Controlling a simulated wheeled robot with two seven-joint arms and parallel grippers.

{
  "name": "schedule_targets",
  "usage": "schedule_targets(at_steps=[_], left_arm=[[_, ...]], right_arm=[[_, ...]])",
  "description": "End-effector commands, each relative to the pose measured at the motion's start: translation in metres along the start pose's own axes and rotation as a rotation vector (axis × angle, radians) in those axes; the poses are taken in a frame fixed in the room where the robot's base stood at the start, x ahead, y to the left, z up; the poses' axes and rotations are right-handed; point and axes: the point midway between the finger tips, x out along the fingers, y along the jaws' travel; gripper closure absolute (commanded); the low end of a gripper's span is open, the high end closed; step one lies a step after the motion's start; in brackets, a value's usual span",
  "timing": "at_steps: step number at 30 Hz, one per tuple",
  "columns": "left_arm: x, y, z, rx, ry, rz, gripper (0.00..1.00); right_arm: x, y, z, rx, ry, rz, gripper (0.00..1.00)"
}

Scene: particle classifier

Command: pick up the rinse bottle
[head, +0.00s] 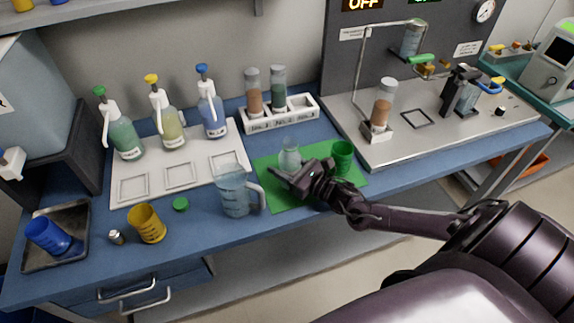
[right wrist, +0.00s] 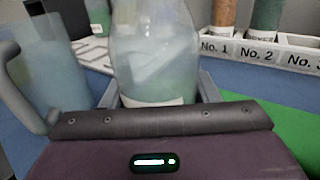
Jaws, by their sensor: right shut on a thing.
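The rinse bottle, a pale translucent bottle (head: 289,154), is at the back left part of the green mat (head: 264,174). My right gripper (head: 284,172) reaches in from the right and is shut on its lower body. In the right wrist view the bottle (right wrist: 153,55) stands upright between the two fingers (right wrist: 155,92), with a white band low on its body. Its top is cut off there, and its base is hidden by the gripper. I cannot tell whether it touches the mat. My left gripper is not in view.
A clear jug (head: 234,193) stands close on the left. A green cup (head: 342,157) stands to the right of the hand. Behind is a white rack (head: 300,113) with two tubes.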

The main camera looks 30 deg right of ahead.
Motion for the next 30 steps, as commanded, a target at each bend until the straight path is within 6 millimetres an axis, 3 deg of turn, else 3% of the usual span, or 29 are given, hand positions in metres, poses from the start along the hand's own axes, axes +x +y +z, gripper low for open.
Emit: schedule_targets(at_steps=[14, 30], left_arm=[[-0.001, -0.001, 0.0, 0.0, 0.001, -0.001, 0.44], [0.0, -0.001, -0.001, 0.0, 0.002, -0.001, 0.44]], right_arm=[[0.001, -0.001, 0.017, -0.002, -0.004, 0.0, 0.8], [0.0, -0.001, 0.072, -0.003, -0.003, 0.0, 0.8]])
